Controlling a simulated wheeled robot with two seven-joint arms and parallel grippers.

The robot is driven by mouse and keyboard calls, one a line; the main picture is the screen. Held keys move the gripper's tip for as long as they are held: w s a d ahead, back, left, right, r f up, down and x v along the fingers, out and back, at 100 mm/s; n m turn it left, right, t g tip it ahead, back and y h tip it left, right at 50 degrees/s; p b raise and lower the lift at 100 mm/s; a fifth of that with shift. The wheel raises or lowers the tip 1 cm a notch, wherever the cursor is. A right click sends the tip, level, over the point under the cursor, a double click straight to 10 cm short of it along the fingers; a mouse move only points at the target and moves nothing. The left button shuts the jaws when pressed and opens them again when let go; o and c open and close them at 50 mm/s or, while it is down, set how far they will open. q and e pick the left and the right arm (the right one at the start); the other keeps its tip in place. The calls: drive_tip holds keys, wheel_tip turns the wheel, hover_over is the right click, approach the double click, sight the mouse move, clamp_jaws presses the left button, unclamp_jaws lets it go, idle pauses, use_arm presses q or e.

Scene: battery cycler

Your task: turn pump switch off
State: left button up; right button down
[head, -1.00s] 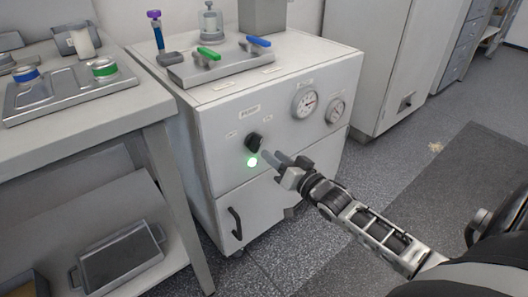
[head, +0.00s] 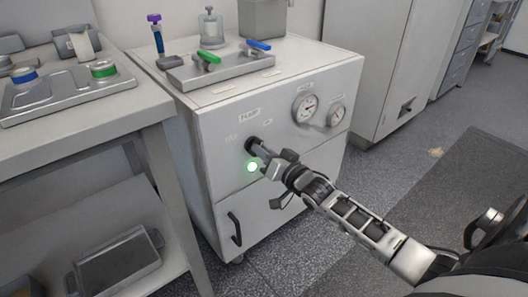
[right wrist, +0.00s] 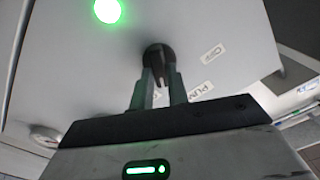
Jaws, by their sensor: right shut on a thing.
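The pump switch (head: 251,143) is a black rotary knob on the front of the white cabinet, under a label that reads PUMP. My right gripper (head: 254,149) is at the knob, its two fingers on either side of it. In the right wrist view the knob (right wrist: 159,60) sits between the fingertips (right wrist: 160,80), and the jaws are shut on it. A round green lamp (head: 252,165) just below the knob is lit. It also glows in the right wrist view (right wrist: 107,11). The fingers partly hide the knob in the head view. My left gripper is not in view.
Two gauges (head: 305,107) are on the cabinet front, right of the knob. A door handle (head: 235,228) is below. Green and blue levers (head: 208,57) stand on a tray on top. A bench (head: 80,140) stands at left. Floor at right is free.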

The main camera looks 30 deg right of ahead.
use_arm(q)
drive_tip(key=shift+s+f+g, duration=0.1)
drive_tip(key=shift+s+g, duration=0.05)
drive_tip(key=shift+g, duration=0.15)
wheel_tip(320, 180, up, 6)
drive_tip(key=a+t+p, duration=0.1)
drive_tip(key=p, duration=0.3)
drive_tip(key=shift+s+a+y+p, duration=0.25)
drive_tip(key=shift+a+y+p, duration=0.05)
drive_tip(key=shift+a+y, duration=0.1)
use_arm(e)
drive_tip(key=n, duration=1.1)
drive_tip(key=shift+a+n, duration=0.2)
drive_tip(key=shift+n, duration=0.2)
drive_tip(key=c, duration=1.4)
unclamp_jaws()
drive_tip(key=shift+o, duration=0.2)
